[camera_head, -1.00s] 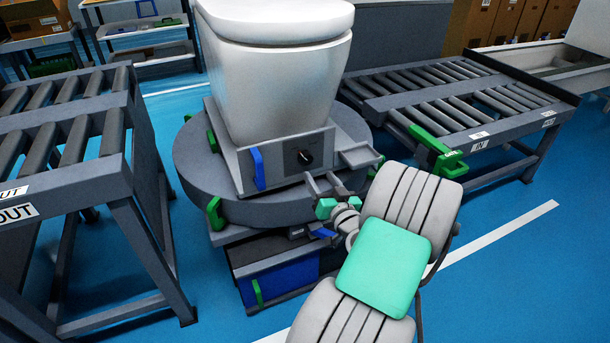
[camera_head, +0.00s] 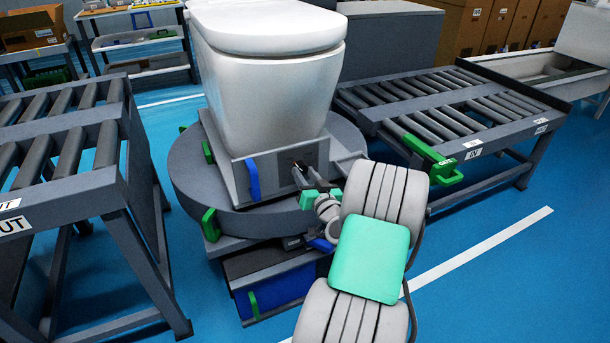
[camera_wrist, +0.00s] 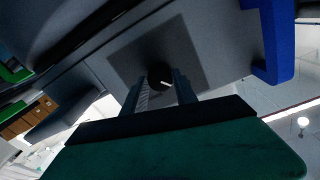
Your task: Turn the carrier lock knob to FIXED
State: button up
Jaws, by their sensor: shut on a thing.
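The black lock knob (camera_wrist: 158,73) sits on a dark square plate on the carrier's front face; a white mark on it shows in the wrist view, and no lettering can be read. My gripper (camera_wrist: 161,86) has one finger on each side of the knob and is shut on it. In the head view my gripper (camera_head: 303,176) reaches the front of the grey carrier (camera_head: 223,178), and its fingers mostly hide the knob. The white toilet (camera_head: 268,95) stands upright on the carrier.
The carrier rests on a round grey turntable (camera_head: 185,180). A blue handle (camera_head: 253,180) is left of the knob, and it also shows in the wrist view (camera_wrist: 276,40). Roller conveyors stand left (camera_head: 60,185) and right (camera_head: 450,105). A green latch (camera_head: 440,165) is at the right conveyor's end.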

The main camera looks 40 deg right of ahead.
grip_shut()
jog(key=shift+m, duration=0.4)
jog(key=m+p, duration=0.1)
jog(key=m, duration=0.1)
jog(key=shift+r+m, duration=0.1)
jog(key=shift+m, duration=0.2)
jog(key=m+p, duration=0.2)
jog(key=m, duration=0.2)
jog(key=shift+m, duration=0.3)
jog(key=m+p, duration=0.2)
jog(key=m, duration=0.2)
jog(key=shift+m+y+p, duration=0.4)
jog(key=shift+m+p, duration=0.6)
jog(key=shift+m, duration=0.7)
